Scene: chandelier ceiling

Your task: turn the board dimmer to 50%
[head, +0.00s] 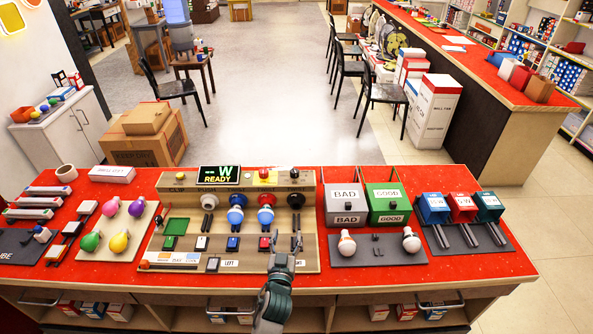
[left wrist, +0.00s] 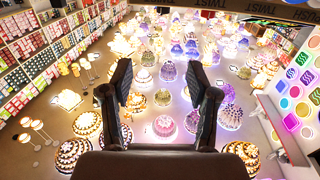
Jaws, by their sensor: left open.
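The wooden test board (head: 180,255) lies on the red counter, with a lit green "W READY" display at its back edge. Its row of fittings holds a blue-and-white bulb, a red-and-blue bulb and a dark round knob (head: 296,201) at the right end. I cannot tell for certain which part is the dimmer, as its marks are too small to read. My left gripper (head: 284,243) is over the board's right front, below that knob in the picture, open and empty. The left wrist view shows its two dark fingers (left wrist: 165,85) spread apart with nothing between them.
BAD and GOOD boxes (head: 385,196) stand right of the board, with bulbs on a grey pad before them. Colored bulbs (head: 119,243) lie on a tray to the left. Glowing chandeliers (left wrist: 165,125) fill the left wrist view. The red counter (head: 480,266) has bare room at front right.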

